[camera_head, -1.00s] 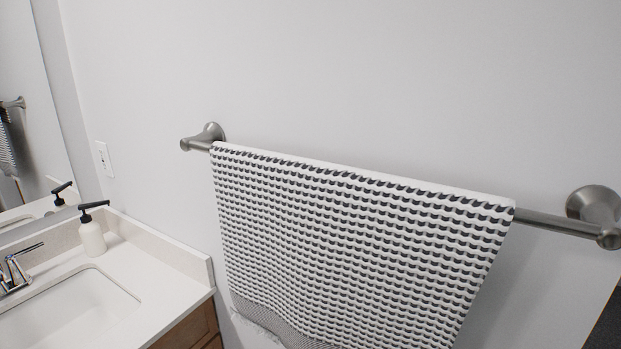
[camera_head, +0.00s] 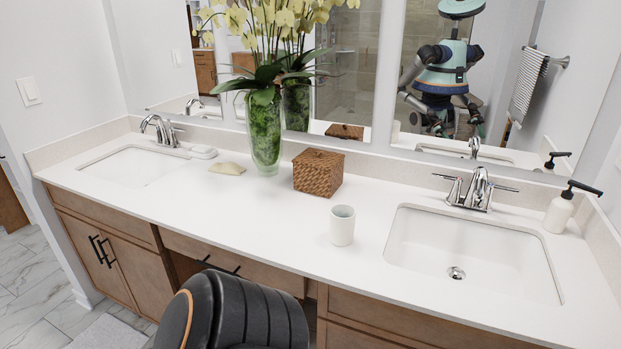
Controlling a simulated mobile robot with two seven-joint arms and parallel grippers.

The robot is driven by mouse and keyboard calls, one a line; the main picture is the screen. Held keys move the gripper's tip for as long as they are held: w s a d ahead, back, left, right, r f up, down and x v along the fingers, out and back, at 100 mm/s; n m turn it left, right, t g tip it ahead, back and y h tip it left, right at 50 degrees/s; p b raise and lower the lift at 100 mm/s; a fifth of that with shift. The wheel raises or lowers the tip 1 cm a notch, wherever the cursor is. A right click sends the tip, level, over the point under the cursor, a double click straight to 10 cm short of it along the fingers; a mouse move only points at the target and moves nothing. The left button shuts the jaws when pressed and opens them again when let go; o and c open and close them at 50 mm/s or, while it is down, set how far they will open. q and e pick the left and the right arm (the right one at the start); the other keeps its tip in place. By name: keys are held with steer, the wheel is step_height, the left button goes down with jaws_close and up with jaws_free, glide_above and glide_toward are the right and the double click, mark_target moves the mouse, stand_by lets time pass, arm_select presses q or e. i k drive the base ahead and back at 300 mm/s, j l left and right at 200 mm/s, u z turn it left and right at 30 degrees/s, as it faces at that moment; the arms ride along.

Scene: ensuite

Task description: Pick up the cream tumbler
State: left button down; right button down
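The cream tumbler (camera_head: 342,226) stands upright on the white counter (camera_head: 230,222), left of the right sink and near the counter's front half. Its open top faces up. Neither of my grippers shows in the head view, apart from the robot's reflection in the mirror, where the grippers are too small to read.
A woven brown box (camera_head: 318,174) and a green glass vase (camera_head: 264,130) with yellow flowers stand behind the tumbler. The right sink (camera_head: 470,250) has a chrome faucet (camera_head: 478,190) and a soap dispenser (camera_head: 559,212) beside it.

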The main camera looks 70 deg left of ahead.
mark_target(343, 216)
steer(key=u, duration=2.1)
steer(key=i+j+z, duration=0.1)
steer(key=j, duration=0.4)
steer(key=i+j+z, duration=0.1)
steer(key=j, duration=0.4)
steer(key=i+j+z, duration=0.15)
steer(key=j, duration=0.35)
steer(key=j+z, duration=0.1)
steer(key=j, duration=0.45)
